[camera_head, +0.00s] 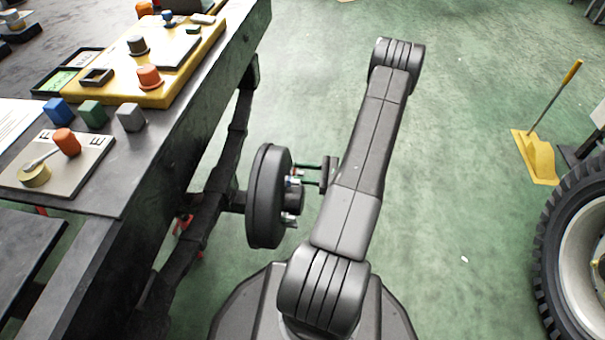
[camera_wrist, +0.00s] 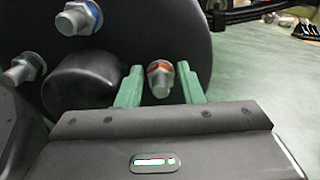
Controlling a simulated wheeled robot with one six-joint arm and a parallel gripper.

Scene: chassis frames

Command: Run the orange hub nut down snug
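The orange hub nut (camera_wrist: 152,67) sits on a silver stud (camera_wrist: 160,84) on the black wheel hub (camera_wrist: 190,22). The stud's end sticks out past the nut toward the wrist camera. My gripper (camera_wrist: 160,69) is open, its two green fingers standing left and right of the nut with a visible gap on each side. Whether the nut touches the hub face cannot be told. In the head view the hub (camera_head: 264,196) stands upright left of my gripper (camera_head: 302,174), and the nut is too small to make out surely.
A workbench (camera_head: 175,130) with coloured blocks is at the left. A large tyre (camera_head: 555,235) is at the right; green floor lies clear between.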

